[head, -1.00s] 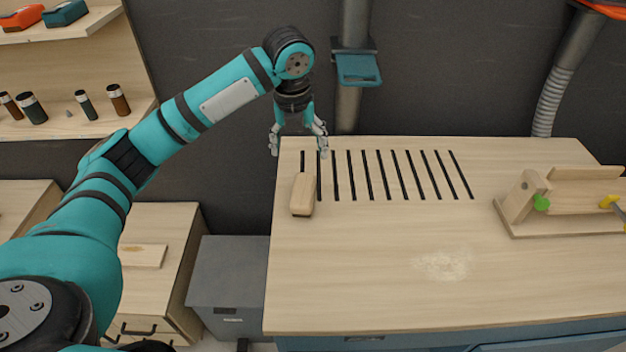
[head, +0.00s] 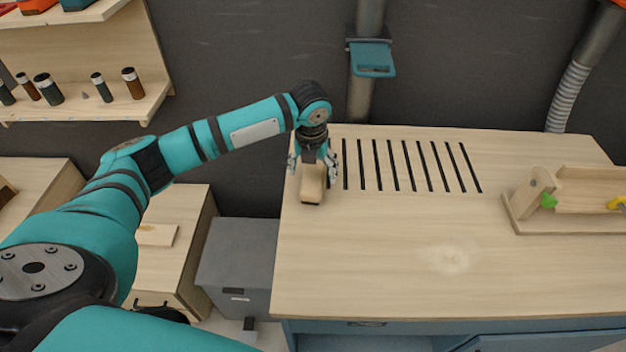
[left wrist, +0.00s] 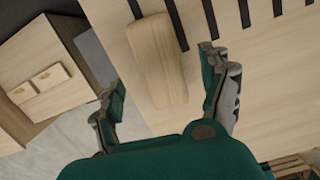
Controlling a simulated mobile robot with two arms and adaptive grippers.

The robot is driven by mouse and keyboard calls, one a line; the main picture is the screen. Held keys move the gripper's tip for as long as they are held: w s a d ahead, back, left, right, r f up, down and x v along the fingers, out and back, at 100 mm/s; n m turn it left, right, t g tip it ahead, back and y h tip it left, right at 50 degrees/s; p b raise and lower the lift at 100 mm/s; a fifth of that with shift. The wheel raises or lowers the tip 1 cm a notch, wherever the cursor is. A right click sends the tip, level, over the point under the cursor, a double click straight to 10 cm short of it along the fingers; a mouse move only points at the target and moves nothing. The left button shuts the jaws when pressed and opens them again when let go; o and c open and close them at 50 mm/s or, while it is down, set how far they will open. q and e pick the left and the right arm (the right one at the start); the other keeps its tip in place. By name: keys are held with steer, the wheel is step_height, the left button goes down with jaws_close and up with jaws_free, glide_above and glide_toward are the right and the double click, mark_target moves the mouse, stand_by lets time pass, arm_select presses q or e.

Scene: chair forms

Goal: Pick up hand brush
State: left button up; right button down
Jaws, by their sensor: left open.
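The hand brush (head: 312,186) is a pale wooden block lying on the workbench near its left edge, by the dark slots. My left gripper (head: 313,162) is right above its far part, pointing down, with a finger on each side. In the left wrist view the brush (left wrist: 156,60) lies between the spread fingers of the gripper (left wrist: 165,95), with gaps on both sides. The gripper is open and does not hold it. Its bristles are hidden. My right gripper is not in view.
The workbench (head: 390,270) is mostly clear, with a dusty patch (head: 447,257) in the middle. A wooden jig (head: 570,200) with clamps stands at the right. A blue bracket (head: 371,58) and pipe rise behind. A grey bin (head: 238,262) stands left of the bench.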

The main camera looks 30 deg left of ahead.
mark_target(313, 177)
arm_select(q)
steer(key=f, duration=0.3)
steer(key=shift+w+a+f+p, duration=0.1)
steer(key=shift+w+f+p, duration=0.15)
steer(key=shift+p, duration=0.1)
steer(key=shift+f, duration=0.2)
steer(key=c, duration=1.3)
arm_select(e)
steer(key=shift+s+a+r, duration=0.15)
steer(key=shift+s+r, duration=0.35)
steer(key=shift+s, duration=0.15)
